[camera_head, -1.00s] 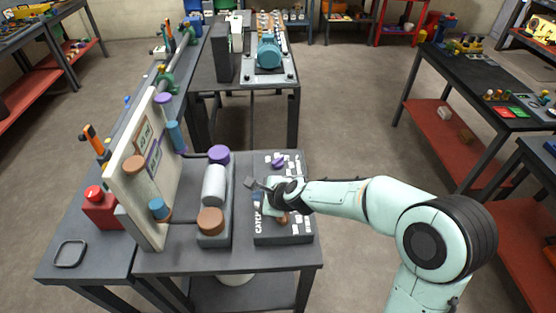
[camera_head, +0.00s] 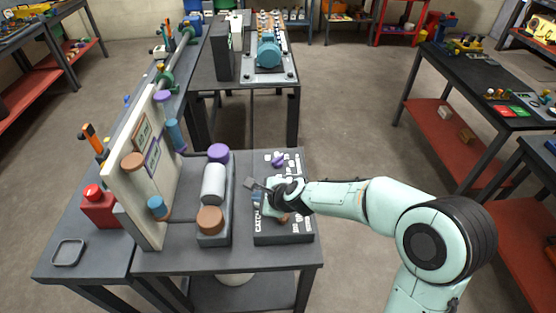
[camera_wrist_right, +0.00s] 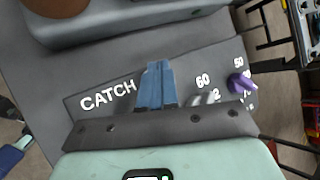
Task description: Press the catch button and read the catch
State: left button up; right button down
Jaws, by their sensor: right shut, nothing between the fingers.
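The dark catch panel (camera_head: 286,238) lies on the near table, with the white word CATCH along its left side. The lettering also shows on the panel in the right wrist view (camera_wrist_right: 108,95). A purple knob (camera_head: 278,161) stands at the panel's far end and also shows in the wrist view (camera_wrist_right: 240,83), beside white numbers. My right gripper (camera_wrist_right: 155,85) is shut and empty, its blue fingers over the panel just right of the word. I see no catch button; the fingers and wrist hide part of the panel. Contact cannot be told. My left gripper is not in view.
A grey block with a white cylinder (camera_head: 213,184) and copper and purple caps stands left of the panel. An upright cream board (camera_head: 137,190) and a red button box (camera_head: 99,208) are farther left. A teal motor (camera_head: 268,54) sits on the table behind.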

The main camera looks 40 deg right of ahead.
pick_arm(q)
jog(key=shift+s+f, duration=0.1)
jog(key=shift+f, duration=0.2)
pick_arm(e)
jog(key=shift+f, duration=0.3)
dwell(0.3)
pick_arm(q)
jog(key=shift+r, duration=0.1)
pick_arm(e)
jog(key=shift+r, duration=0.1)
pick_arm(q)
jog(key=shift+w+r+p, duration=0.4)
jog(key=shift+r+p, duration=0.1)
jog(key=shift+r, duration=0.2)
pick_arm(e)
jog(key=shift+r, duration=0.7)
jog(key=shift+r+p, duration=0.45)
jog(key=shift+r, duration=0.15)
notch_tip(320, 180, up, 4)
jog(key=p, duration=0.3)
jog(key=shift+w+f, duration=0.1)
jog(key=shift+f, duration=0.1)
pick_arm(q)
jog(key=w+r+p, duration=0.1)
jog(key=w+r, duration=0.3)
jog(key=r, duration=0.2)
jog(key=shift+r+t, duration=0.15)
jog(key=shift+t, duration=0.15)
pick_arm(e)
jog(key=shift+r, duration=0.55)
